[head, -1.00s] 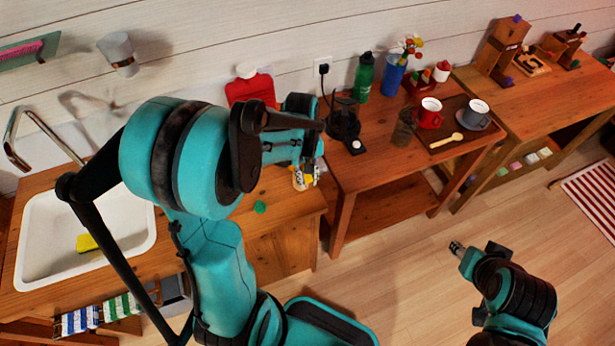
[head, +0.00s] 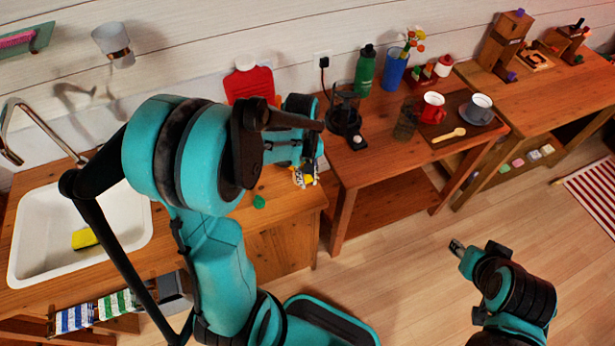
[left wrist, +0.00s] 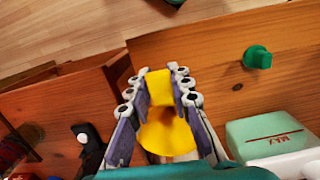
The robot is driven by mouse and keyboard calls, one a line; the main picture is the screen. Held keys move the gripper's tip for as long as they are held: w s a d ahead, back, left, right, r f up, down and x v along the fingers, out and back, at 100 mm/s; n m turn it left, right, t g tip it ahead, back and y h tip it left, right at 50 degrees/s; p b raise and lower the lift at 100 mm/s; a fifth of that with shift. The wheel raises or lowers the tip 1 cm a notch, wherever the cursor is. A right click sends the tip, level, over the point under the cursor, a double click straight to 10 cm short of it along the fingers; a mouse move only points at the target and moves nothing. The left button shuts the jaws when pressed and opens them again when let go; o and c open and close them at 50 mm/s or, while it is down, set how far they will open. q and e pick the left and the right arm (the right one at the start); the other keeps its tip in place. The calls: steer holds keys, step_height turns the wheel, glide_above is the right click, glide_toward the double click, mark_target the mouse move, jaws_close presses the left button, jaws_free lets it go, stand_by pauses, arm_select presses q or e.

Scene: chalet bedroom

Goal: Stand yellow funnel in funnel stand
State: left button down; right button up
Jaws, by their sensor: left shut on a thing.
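The yellow funnel (left wrist: 165,135) is between the fingers of my left gripper (left wrist: 163,85) in the left wrist view, with its narrow spout toward the fingertips and its wide cone toward the palm. My left gripper (head: 304,177) is shut on it above the right end of the sink counter (head: 285,215). In the head view my arm hides most of the funnel; a bit of yellow shows. I cannot make out the funnel stand in either view. My right gripper (head: 457,247) is low over the floor, away from the furniture; its fingers are too small to read.
A small green piece (head: 259,202) lies on the counter. The adjoining table (head: 375,170) holds a black corded appliance (head: 345,120), a green bottle (head: 365,70), a blue vase (head: 393,72) and a tray with mugs. A red hot-water bottle (head: 250,84) stands behind my left arm.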

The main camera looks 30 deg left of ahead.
arm_select(q)
steer(key=shift+f, duration=0.45)
steer(key=c, duration=1.3)
jaws_free()
step_height(320, 180, up, 12)
steer(key=a, duration=0.1)
steer(key=shift+w, duration=0.3)
steer(key=s+d+m+t+y+b, duration=0.1)
steer(key=s+d+m+t, duration=0.6)
steer(key=s+m, duration=0.1)
steer(key=shift+d+f+m+t, duration=0.2)
steer(key=shift+m+t, duration=0.2)
steer(key=shift+m, duration=0.4)
